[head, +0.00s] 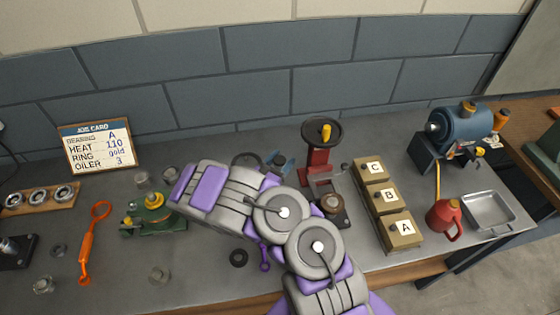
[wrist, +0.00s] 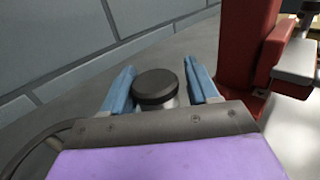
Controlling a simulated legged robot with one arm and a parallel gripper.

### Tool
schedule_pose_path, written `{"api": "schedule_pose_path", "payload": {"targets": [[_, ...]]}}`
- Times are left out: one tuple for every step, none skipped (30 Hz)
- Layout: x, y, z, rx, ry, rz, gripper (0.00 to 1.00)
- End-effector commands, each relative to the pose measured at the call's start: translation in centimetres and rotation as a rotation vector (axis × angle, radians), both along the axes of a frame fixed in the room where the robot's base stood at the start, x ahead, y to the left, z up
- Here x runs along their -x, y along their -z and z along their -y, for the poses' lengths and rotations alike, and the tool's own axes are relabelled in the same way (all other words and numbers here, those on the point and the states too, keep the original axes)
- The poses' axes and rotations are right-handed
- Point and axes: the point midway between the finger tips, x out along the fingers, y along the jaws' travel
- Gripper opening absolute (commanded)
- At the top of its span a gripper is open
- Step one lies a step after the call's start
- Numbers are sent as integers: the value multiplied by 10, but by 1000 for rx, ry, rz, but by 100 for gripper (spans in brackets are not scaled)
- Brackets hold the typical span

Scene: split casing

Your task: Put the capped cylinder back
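The capped cylinder (wrist: 155,88) shows in the wrist view with a dark round cap on a grey body. It stands upright between the two blue fingers of my gripper (wrist: 159,68). A gap shows between the cap and the right finger, and the left finger lies close beside the cap, so the fingers look open around it. The cylinder's lower part is hidden behind the gripper's body. In the head view the blue fingers of my gripper (head: 281,162) are low over the bench, left of the red press, and the cylinder cannot be made out clearly there.
The red press (head: 318,160) stands just right of my gripper. Blocks marked A, B and C (head: 388,197) lie further right, near a red oil can (head: 444,219) and metal tray (head: 489,211). A green fixture (head: 152,215) and orange tool (head: 89,243) are left.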

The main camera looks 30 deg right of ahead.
Motion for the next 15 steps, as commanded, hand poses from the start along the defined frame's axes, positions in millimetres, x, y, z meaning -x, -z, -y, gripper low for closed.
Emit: {"api": "schedule_pose_path", "payload": {"targets": [[0, 0, -1, 1, 0, 0, 59], [0, 0, -2, 1, 0, 0, 59], [0, 0, -2, 1, 0, 0, 59], [0, 0, -2, 1, -1, 0, 59], [0, -1, -2, 1, -1, 0, 59], [0, -3, -2, 2, -1, 0, 59], [0, -5, -2, 2, -1, 0, 59], [0, -8, -2, 2, -1, 0, 59], [0, -13, -2, 2, -2, 1, 59], [0, -17, -3, 2, -3, 1, 59], [1, -15, -8, 2, -6, 0, 59], [5, -14, -15, 2, -7, -1, 59], [8, -13, -20, 2, -7, -1, 59], [11, -13, -25, 2, -8, -3, 59], [16, -13, -33, 2, -7, -3, 59]]}}
